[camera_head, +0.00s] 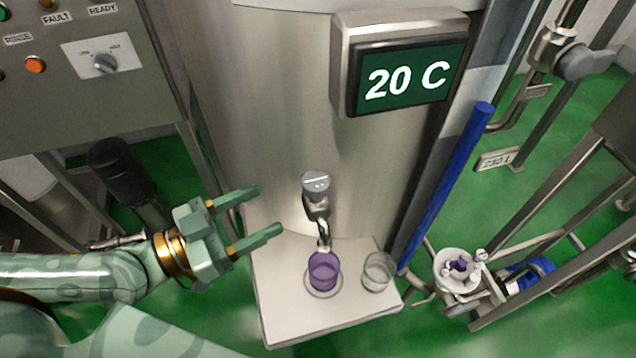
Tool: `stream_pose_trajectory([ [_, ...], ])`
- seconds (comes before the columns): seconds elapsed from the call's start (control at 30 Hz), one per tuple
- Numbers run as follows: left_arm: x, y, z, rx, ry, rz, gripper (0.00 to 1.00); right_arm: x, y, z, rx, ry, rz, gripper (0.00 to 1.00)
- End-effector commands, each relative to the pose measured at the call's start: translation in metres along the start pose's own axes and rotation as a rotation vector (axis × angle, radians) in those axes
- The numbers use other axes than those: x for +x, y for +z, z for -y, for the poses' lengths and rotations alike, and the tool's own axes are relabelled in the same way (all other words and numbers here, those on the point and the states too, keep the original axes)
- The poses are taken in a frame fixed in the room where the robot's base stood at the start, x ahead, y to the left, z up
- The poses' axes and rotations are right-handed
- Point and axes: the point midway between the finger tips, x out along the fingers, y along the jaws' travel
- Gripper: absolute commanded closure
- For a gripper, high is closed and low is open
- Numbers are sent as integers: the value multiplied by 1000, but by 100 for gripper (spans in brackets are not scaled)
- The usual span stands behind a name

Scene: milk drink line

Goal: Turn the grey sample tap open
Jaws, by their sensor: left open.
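The grey sample tap (317,184) sticks out from the steel tank, its round grey head on top and its curved spout pointing down. A purple glass (323,271) stands on the white shelf (285,325) under the spout. My left gripper (269,209) is left of the tap, with its two green fingers spread and pointing right. It is open and empty, and a gap shows between its fingertips and the tap. My right gripper is out of view.
A clear empty glass (377,271) stands right of the purple one. A display (405,78) reading 20 C is above the tap. A control panel (85,70) is at upper left. A blue pipe (446,185) rises right of the shelf.

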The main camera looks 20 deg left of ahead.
Motion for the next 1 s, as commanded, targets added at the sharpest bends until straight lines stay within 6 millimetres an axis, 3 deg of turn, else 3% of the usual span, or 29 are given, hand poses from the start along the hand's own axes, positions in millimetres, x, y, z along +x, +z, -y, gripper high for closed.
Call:
stream_pose_trajectory([
  [0.3,73,-9,0,4,0,-9,38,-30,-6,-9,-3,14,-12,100],
  [0.43,95,-5,0,4,1,-5,38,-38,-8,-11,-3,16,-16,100],
  [0.6,109,-2,-1,4,3,-1,38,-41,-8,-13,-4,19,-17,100],
  [0.9,111,0,-1,5,3,1,38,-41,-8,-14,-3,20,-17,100],
  [1.0,111,0,-1,5,2,1,66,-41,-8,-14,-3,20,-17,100],
])
